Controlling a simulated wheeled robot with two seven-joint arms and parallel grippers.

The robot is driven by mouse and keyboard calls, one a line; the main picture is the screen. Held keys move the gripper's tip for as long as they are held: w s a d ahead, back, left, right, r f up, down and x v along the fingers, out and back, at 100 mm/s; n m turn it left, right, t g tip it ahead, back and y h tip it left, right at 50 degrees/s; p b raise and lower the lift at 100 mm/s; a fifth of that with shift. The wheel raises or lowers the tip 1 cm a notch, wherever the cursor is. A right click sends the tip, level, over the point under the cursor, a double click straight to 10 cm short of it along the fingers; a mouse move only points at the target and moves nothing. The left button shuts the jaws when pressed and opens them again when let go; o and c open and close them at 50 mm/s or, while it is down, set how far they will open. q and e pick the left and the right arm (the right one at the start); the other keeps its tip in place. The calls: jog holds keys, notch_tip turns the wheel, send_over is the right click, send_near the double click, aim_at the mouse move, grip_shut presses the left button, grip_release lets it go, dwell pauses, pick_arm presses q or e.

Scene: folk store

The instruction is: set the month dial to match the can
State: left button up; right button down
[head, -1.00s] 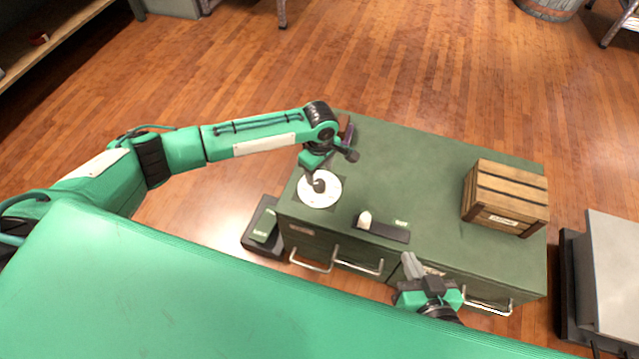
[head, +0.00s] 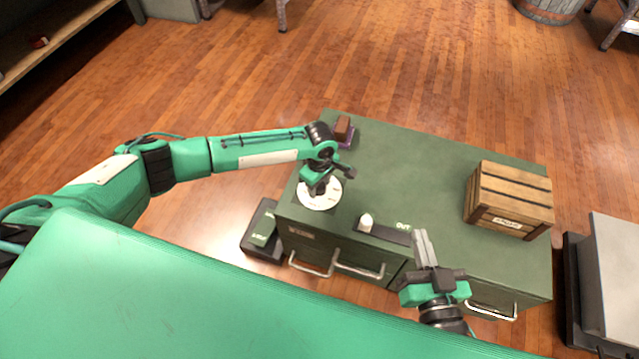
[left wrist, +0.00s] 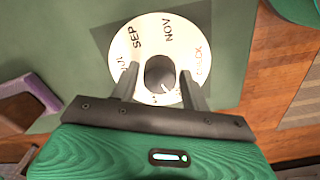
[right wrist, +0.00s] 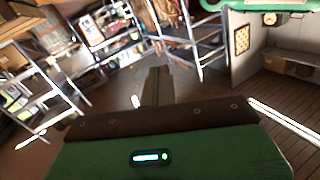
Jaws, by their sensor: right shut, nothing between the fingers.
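The month dial (head: 319,203) is a white disc with month names on the green cabinet's near left corner. In the left wrist view the dial (left wrist: 168,28) shows SEP and NOV on its far side, and a dark round knob (left wrist: 160,73) at its centre. My left gripper (head: 318,190) is over the dial. In the left wrist view its fingers (left wrist: 162,82) are apart, one on each side of the knob; contact is unclear. My right gripper (head: 421,238) is shut and empty above the cabinet's front edge. I cannot make out a can in any view.
A black strip with a pale knob (head: 366,222) and the word OUT lies right of the dial. A wooden crate (head: 508,199) stands at the cabinet's right. A brown block (head: 343,127) sits on a purple thing at the back left. The cabinet top's middle is clear.

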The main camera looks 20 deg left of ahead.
pick_arm(q)
jog(key=c, duration=0.6)
jog(key=shift+c, duration=0.2)
